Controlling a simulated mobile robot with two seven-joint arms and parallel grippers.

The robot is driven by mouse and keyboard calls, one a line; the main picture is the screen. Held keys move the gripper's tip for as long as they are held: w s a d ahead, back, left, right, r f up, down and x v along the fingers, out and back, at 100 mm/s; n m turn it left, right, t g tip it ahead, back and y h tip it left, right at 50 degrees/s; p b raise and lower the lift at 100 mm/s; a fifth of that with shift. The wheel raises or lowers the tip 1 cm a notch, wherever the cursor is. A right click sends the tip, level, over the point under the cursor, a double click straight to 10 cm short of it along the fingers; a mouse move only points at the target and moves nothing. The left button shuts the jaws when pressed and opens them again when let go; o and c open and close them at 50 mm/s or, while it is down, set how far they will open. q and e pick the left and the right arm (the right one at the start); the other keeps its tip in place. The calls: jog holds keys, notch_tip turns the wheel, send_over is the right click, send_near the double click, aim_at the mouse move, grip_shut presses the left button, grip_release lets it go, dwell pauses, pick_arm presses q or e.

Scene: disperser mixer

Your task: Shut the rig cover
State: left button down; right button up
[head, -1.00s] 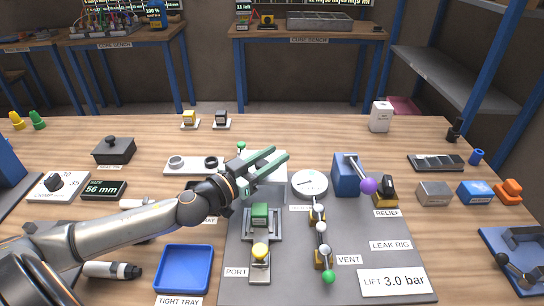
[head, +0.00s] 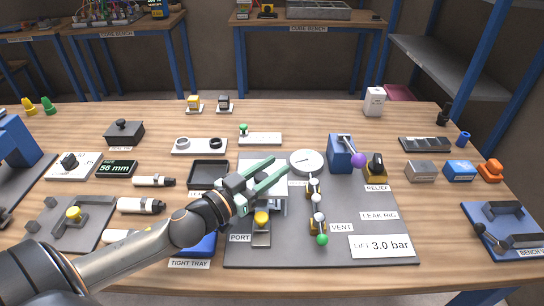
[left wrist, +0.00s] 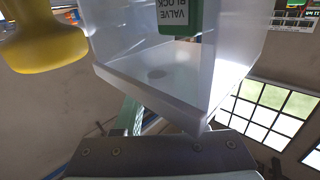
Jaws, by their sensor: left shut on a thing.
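The rig cover, a pale see-through box (head: 272,198), is in the head view on the grey leak rig board, over the place of the green valve block. In the left wrist view the cover (left wrist: 150,83) surrounds the green valve block (left wrist: 180,14), seen through its clear walls. My left gripper (head: 262,180) is at the cover with its green fingers close together, shut on it; the exact grip is partly hidden. One green finger (left wrist: 130,115) shows beside the cover's edge in the wrist view. I cannot tell whether the cover is fully seated. My right gripper is not in view.
A yellow knob (head: 262,218) stands just in front of the cover, by the PORT label. A dial gauge (head: 306,162), a blue block with a purple-balled lever (head: 341,153) and the green-ended vent linkage (head: 319,215) stand to the right. A blue tray (head: 196,245) is partly behind my arm.

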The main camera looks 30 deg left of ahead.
pick_arm(q)
jog(key=shift+s+d, duration=0.1)
jog(key=shift+d, duration=0.05)
jog(key=shift+f, duration=0.1)
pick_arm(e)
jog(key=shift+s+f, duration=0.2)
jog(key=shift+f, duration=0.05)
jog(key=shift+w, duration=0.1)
pick_arm(q)
jog(key=c, duration=0.5)
grip_release()
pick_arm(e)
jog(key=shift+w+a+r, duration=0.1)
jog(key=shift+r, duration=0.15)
pick_arm(q)
jog(key=shift+r, duration=0.2)
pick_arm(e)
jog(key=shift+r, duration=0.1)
